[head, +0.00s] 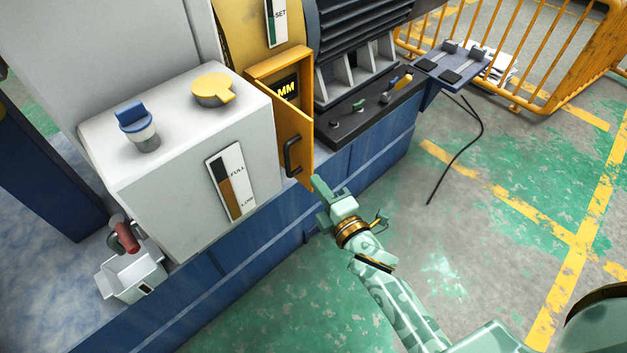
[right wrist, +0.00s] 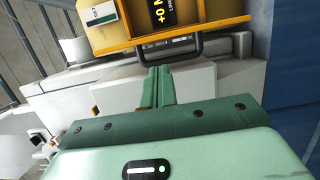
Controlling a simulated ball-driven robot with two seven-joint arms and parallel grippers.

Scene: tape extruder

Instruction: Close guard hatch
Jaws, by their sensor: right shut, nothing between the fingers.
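My right gripper (head: 319,187) is shut and empty, just right of the hatch's lower edge. In the right wrist view, the shut fingers (right wrist: 158,74) point at the black handle (right wrist: 170,59), with the orange housing (right wrist: 172,38) above it. I cannot tell whether the fingertips touch the handle. My left gripper is out of view.
A white tank (head: 205,130) with a yellow cap (head: 213,89) and a level gauge (head: 232,182) stands left of the hatch. The green floor (head: 285,265) in front is clear. A yellow railing (head: 560,58) stands far right.

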